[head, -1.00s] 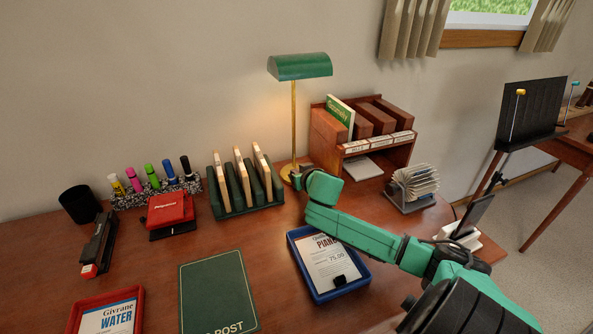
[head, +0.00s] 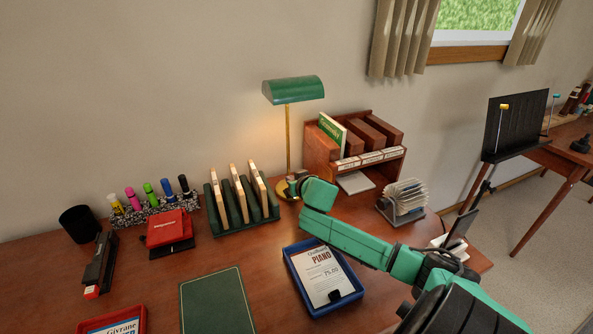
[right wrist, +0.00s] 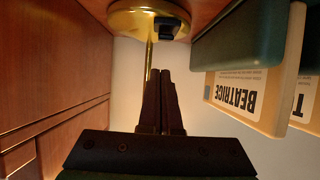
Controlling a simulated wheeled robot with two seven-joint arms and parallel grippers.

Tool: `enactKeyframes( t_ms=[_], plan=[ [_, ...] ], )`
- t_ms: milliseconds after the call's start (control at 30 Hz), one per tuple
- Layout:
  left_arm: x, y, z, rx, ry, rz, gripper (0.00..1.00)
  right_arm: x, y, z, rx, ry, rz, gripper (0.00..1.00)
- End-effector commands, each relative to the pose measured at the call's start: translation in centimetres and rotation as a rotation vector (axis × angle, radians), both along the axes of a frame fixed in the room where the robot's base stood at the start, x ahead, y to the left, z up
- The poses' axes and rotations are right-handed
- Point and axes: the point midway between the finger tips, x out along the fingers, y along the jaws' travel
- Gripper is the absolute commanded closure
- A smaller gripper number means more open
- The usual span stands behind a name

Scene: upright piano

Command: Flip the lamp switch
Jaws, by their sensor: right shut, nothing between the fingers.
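The desk lamp has a green shade (head: 293,90), a thin brass stem and a round brass base at the back of the desk. A warm glow shows on the wall below the shade. In the right wrist view the brass base (right wrist: 122,22) carries a small black switch (right wrist: 164,27). My right gripper (head: 291,182) is at the lamp base in the head view, its tips partly hidden. In the wrist view the right gripper (right wrist: 160,76) is shut and empty, its tips pointing at the switch, with a small gap apparent. My left gripper is out of view.
A blue tray (head: 322,312) lies in front, and a card file (head: 405,200) is at right.

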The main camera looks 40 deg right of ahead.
Motion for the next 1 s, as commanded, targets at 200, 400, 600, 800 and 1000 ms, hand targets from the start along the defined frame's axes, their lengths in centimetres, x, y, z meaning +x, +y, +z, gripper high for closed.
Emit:
enactKeyframes(
  t_ms=[200, 400, 600, 800, 1000],
  plan=[
    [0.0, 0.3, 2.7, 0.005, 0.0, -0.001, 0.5, -2.1, 0.5, 4.4, 0.0, 0.001, 0.004, 1.0],
    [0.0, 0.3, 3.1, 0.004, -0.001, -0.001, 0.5, -5.1, 1.5, 7.5, 0.002, 0.0, 0.004, 1.0],
    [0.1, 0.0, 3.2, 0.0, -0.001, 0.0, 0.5, -6.4, 1.9, 8.9, 0.001, 0.0, 0.002, 1.0],
    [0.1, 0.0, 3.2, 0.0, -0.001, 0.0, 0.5, -6.4, 1.9, 9.0, 0.0, 0.0, 0.001, 1.0],
    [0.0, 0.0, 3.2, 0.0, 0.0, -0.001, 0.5, -6.4, 1.9, 9.0, 0.002, -0.001, 0.001, 1.0]
  ],
)
